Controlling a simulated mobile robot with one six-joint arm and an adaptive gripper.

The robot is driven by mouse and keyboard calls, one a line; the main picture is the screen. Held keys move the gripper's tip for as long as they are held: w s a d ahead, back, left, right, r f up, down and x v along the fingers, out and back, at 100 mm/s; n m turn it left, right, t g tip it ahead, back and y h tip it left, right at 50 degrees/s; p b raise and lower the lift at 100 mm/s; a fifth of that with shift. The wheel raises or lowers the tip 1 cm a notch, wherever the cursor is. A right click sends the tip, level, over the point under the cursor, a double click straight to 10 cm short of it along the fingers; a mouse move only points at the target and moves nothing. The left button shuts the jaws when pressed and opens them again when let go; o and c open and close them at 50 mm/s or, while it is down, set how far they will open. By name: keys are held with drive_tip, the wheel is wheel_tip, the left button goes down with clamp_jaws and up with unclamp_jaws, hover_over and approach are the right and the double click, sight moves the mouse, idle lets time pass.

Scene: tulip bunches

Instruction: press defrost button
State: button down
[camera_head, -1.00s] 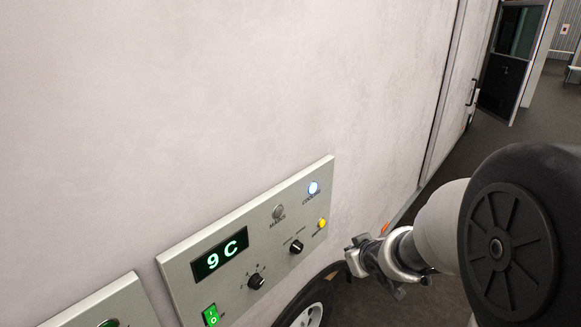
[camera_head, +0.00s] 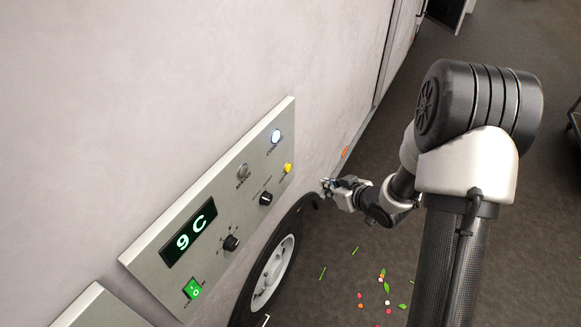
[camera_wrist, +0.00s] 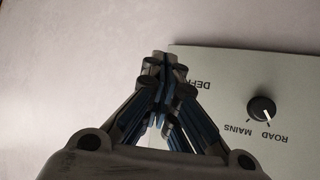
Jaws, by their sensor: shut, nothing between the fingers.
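The yellow defrost button (camera_head: 288,168) sticks out near the right end of a grey control panel (camera_head: 150,257) on a pale wall. My gripper (camera_head: 326,187) is shut and empty. In the head view it is to the right of the button and slightly lower, with a gap between them in the picture. In the wrist view my closed fingertips (camera_wrist: 160,58) overlap the panel's left edge, beside an upside-down label that starts "DEF". The button does not show there; my fingers probably cover it. Contact cannot be seen.
The panel also has a black road/mains knob (camera_head: 266,198), another black knob (camera_head: 231,243), a lit white lamp (camera_head: 276,136), a green switch (camera_head: 193,289) and a "9 C" display (camera_head: 189,241). A wheel (camera_head: 270,272) is below. Petals and leaves lie on the dark floor.

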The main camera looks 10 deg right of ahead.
drive_tip(key=w+a+b, duration=0.1)
drive_tip(key=w+a, duration=0.4)
drive_tip(key=a, duration=0.2)
drive_tip(key=shift+w, duration=0.15)
drive_tip(key=shift+a, duration=0.2)
idle(1.4)
drive_tip(key=shift+w+a, duration=0.2)
drive_tip(key=shift+w+a, duration=0.3)
drive_tip(key=shift+a, duration=0.05)
idle(0.8)
drive_tip(key=shift+s+d, duration=0.55)
drive_tip(key=shift+d, duration=0.15)
drive_tip(key=shift+s+d, duration=0.75)
drive_tip(key=shift+d, duration=0.3)
drive_tip(key=shift+s+d, duration=0.7)
drive_tip(key=shift+d, duration=0.3)
